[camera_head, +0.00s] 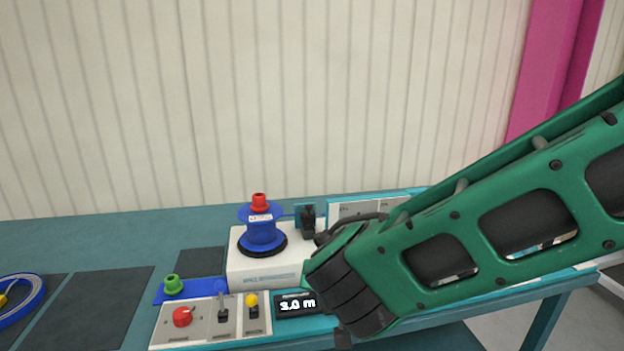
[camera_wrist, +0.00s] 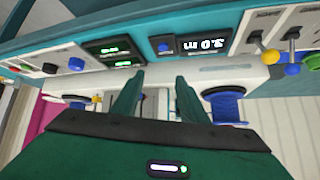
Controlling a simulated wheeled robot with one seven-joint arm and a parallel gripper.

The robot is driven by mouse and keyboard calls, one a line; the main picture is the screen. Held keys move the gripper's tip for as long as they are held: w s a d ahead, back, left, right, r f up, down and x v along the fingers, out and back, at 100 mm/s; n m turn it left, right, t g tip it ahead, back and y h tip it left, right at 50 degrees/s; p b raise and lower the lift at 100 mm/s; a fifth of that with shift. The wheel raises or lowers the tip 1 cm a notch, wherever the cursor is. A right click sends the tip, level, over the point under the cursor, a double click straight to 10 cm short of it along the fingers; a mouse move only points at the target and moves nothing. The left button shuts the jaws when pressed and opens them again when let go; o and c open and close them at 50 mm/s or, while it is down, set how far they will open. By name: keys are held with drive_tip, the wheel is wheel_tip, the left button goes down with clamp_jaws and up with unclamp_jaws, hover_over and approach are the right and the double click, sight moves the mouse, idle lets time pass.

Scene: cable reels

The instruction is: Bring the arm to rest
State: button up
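My green arm (camera_head: 470,240) reaches in from the right in the head view, over the right part of the bench. It hides some of the equipment there, and its fingers cannot be made out in that view. In the wrist view my gripper (camera_wrist: 159,80) has its two green fingers apart, with nothing seen held between them. The fingers point towards the white machine and its panels. A blue reel (camera_head: 262,235) with a red knob (camera_head: 259,202) stands upright on the white machine (camera_head: 258,271); the reel also shows at the right of the wrist view (camera_wrist: 227,104).
A control panel (camera_head: 200,327) with a red knob, levers and a display reading 3.0 m (camera_head: 296,305) lies along the bench front. A blue cable coil (camera_head: 35,300) lies at far left. Dark mats (camera_head: 95,305) leave free room at left. A wall stands behind.

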drive_tip(key=s+d+m+g+h, duration=0.1)
drive_tip(key=s+d+m+g, duration=0.15)
drive_tip(key=d, duration=1.05)
drive_tip(key=s+d+m+g+h, duration=0.1)
drive_tip(key=s+d+g+h, duration=0.15)
drive_tip(key=d, duration=1.05)
drive_tip(key=s+d+g+y, duration=0.1)
drive_tip(key=s+d, duration=0.2)
drive_tip(key=s, duration=0.3)
drive_tip(key=s+d+g+y, duration=0.1)
drive_tip(key=s+d+y, duration=0.1)
drive_tip(key=s, duration=0.4)
drive_tip(key=s+d+r+g+y, duration=0.1)
drive_tip(key=s+d, duration=0.4)
drive_tip(key=s, duration=0.2)
drive_tip(key=shift+m+g, duration=0.4)
drive_tip(key=shift+m, duration=0.05)
drive_tip(key=shift+w+f, duration=0.2)
drive_tip(key=shift+w, duration=0.4)
